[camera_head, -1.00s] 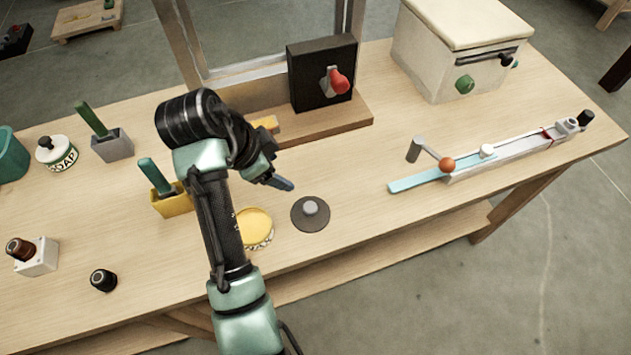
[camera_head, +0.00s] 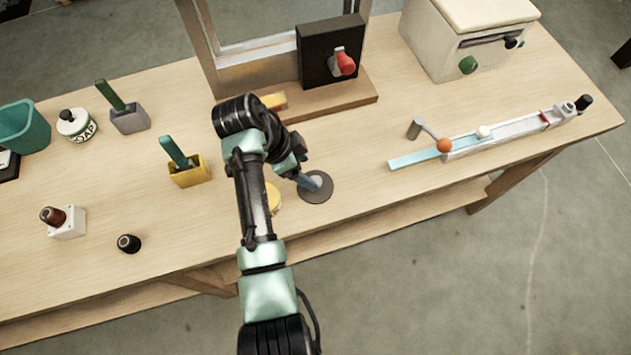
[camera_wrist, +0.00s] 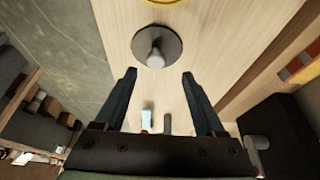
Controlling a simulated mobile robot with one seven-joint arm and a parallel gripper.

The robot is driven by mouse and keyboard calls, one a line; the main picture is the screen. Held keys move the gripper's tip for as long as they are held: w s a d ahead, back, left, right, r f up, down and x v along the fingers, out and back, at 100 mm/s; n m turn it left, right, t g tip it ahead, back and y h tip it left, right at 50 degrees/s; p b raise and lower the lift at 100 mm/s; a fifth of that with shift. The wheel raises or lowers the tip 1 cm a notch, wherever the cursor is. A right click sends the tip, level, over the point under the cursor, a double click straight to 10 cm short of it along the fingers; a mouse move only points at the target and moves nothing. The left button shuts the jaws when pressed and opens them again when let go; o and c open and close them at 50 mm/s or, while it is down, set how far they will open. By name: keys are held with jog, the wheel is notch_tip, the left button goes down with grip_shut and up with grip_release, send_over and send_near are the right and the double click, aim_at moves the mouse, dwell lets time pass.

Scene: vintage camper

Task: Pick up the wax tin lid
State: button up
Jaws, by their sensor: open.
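The wax tin lid, a dark grey disc with a lighter grey knob, lies flat on the wooden bench near its front edge (camera_head: 318,196). In the wrist view the lid (camera_wrist: 143,44) is just beyond the fingertips, knob towards me. My gripper (camera_head: 309,182) is above the lid and hides part of it in the head view. In the wrist view my gripper (camera_wrist: 159,74) is open and empty, the knob lined up with the gap between its fingers. The yellow round tin (camera_head: 275,199) sits just left of the lid, mostly hidden behind my arm; its edge shows in the wrist view (camera_wrist: 165,2).
A black box with a red knob (camera_head: 345,64) stands on a wooden base behind the lid. A yellow holder with a green handle (camera_head: 188,175) stands left of my arm. A slide rail with an orange ball (camera_head: 444,146) lies right. Bench between lid and rail is clear.

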jog(key=x, duration=0.2)
jog(key=p+x, duration=0.1)
jog(key=shift+s+d+f, duration=0.15)
jog(key=shift+s+f, duration=0.2)
jog(key=shift+f, duration=0.05)
jog(key=shift+w+d+f, duration=0.1)
jog(key=shift+d+f, duration=0.05)
jog(key=shift+f, duration=0.35)
grip_shut()
